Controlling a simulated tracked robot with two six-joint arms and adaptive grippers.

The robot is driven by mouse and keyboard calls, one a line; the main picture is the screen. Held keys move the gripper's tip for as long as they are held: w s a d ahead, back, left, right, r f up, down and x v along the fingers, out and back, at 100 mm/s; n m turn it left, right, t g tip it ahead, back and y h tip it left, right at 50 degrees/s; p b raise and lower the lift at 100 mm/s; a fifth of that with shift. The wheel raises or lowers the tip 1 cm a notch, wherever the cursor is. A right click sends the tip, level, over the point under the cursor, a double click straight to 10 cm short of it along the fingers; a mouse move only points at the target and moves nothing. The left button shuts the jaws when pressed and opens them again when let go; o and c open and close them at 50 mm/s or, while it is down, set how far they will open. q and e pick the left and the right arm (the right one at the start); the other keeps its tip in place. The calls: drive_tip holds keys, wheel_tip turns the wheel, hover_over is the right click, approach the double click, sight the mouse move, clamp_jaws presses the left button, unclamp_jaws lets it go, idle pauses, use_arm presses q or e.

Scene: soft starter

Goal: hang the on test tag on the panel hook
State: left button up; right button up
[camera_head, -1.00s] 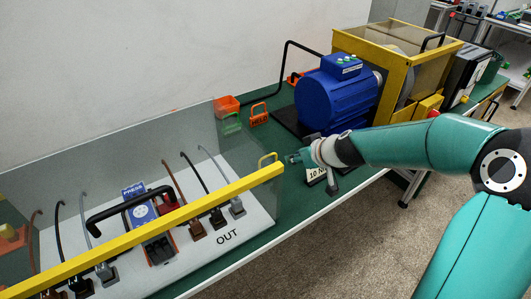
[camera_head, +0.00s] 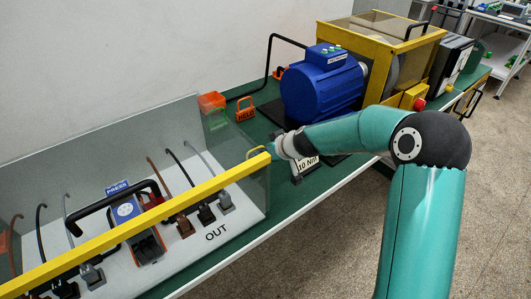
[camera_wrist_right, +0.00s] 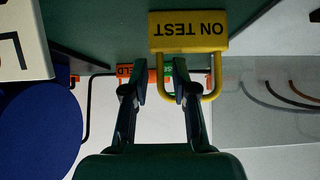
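The yellow ON TEST tag (camera_wrist_right: 188,32) shows upside down in the right wrist view, with its loop towards my fingers. In the head view a yellow loop (camera_head: 258,152), apparently the tag's, shows above the yellow bar; the rest is hidden. My right gripper (camera_wrist_right: 160,78) is open, its fingers apart on either side of one leg of the loop. I cannot tell whether they touch it. In the head view the right gripper (camera_head: 271,149) is small and beside the loop. My left gripper is not in view. I cannot make out the panel hook.
A clear cover with a yellow bar (camera_head: 150,218) stands over the wired white board at left.

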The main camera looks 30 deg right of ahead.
clamp_jaws()
idle(0.3)
wheel_tip(320, 180, up, 10)
drive_tip(key=p, duration=0.9)
